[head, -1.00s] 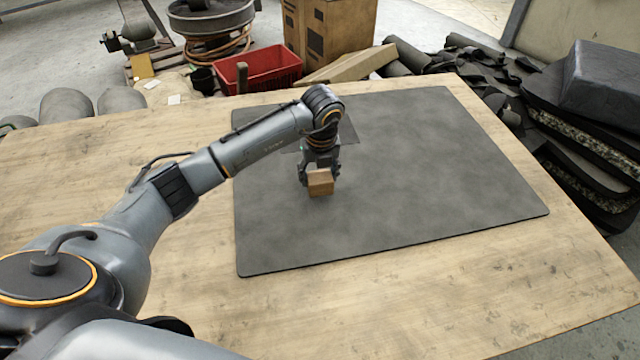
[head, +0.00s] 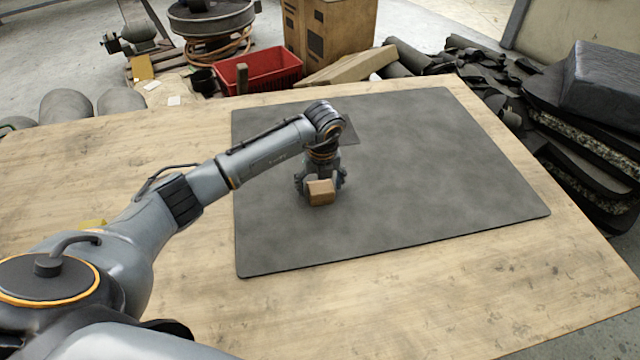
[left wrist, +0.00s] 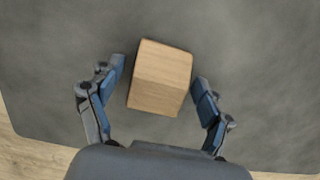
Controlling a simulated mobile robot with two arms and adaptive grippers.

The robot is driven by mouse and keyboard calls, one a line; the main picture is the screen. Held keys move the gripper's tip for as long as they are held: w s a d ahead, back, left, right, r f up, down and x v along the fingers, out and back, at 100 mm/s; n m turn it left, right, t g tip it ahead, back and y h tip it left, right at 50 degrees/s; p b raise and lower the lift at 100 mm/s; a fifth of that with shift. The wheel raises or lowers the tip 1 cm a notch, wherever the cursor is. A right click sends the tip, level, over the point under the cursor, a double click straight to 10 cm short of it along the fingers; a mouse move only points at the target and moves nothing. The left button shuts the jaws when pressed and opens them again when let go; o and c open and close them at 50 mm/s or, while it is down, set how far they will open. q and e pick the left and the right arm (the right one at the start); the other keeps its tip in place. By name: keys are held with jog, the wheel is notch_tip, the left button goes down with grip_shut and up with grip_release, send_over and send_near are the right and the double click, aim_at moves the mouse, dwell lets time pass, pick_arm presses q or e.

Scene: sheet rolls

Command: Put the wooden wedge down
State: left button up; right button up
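The wooden wedge (head: 320,193) is a small light-brown block on the dark grey mat (head: 430,170). In the left wrist view the wedge (left wrist: 160,80) sits slightly turned between my left gripper's fingers. My left gripper (head: 320,188) is low over the mat, around the wedge. In the left wrist view the fingers of my left gripper (left wrist: 158,88) are spread, with a narrow strip of mat visible between each finger and the wedge. The underside of the wedge is hidden. My right gripper is not in view.
The mat lies on a wooden table (head: 420,300) and is clear to the right of the gripper. A red crate (head: 262,70) and a cardboard box (head: 330,30) stand beyond the far edge. Dark rolls and sheets (head: 590,130) are piled at the right.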

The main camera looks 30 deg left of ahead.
aim_at(322, 189)
pick_arm(q)
jog(key=shift+r, duration=0.2)
notch_tip(322, 189, up, 12)
jog(key=s+d+p, duration=0.1)
jog(key=shift+s+p, duration=0.2)
jog(key=shift+p, duration=0.15)
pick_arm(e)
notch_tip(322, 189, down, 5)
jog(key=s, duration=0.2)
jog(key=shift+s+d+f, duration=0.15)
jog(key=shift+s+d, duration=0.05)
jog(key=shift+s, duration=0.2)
pick_arm(q)
jog(key=shift+d+f, duration=0.1)
jog(key=shift+f, duration=0.05)
